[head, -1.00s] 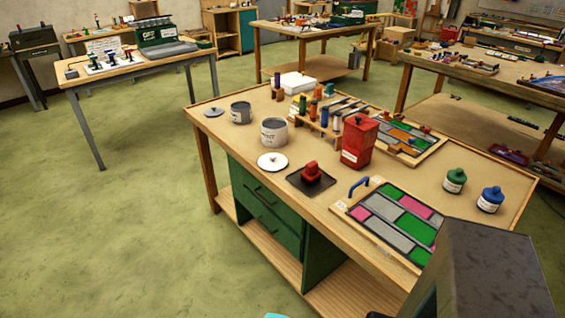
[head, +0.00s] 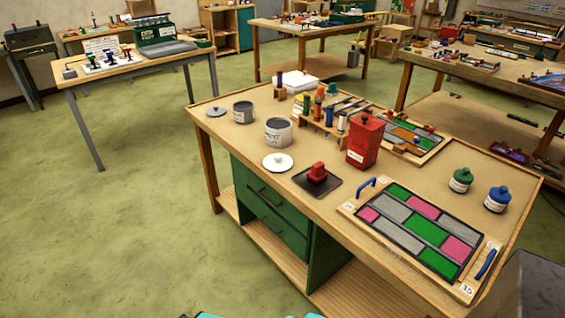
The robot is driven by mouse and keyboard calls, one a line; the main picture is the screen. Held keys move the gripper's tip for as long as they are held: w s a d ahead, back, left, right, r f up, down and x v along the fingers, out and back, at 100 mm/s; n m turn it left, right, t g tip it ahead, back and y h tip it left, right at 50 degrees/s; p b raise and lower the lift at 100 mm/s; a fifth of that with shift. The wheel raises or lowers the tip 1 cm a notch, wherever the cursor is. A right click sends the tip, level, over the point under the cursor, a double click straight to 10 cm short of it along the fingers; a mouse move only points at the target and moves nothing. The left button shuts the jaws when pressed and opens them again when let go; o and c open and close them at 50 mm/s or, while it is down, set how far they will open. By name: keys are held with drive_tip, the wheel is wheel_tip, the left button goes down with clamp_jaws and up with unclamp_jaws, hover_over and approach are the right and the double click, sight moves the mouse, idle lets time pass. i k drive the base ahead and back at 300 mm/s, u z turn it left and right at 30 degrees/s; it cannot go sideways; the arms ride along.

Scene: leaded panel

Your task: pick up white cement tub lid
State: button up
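The white cement tub lid (head: 278,164) is a flat white disc with a small knob on top. It lies knob up on the tan bench top (head: 225,140), close to the front-left edge. The open white cement tub (head: 278,133) stands just behind it, apart from the lid, with grey contents. My gripper is not visible. A dark part at the lower right corner and cyan pieces at the bottom edge look like parts of my own body.
A red block on a black tray (head: 318,180) sits right of the lid. A red canister (head: 365,142), a leaded panel (head: 415,232), and a grey tub (head: 243,113) with a grey lid (head: 216,112) share the bench. Open green floor (head: 120,230) lies to the left.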

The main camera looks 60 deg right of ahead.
sight(274, 162)
drive_tip(key=u, duration=0.05)
drive_tip(key=i, duration=1)
drive_tip(key=z, duration=0.05)
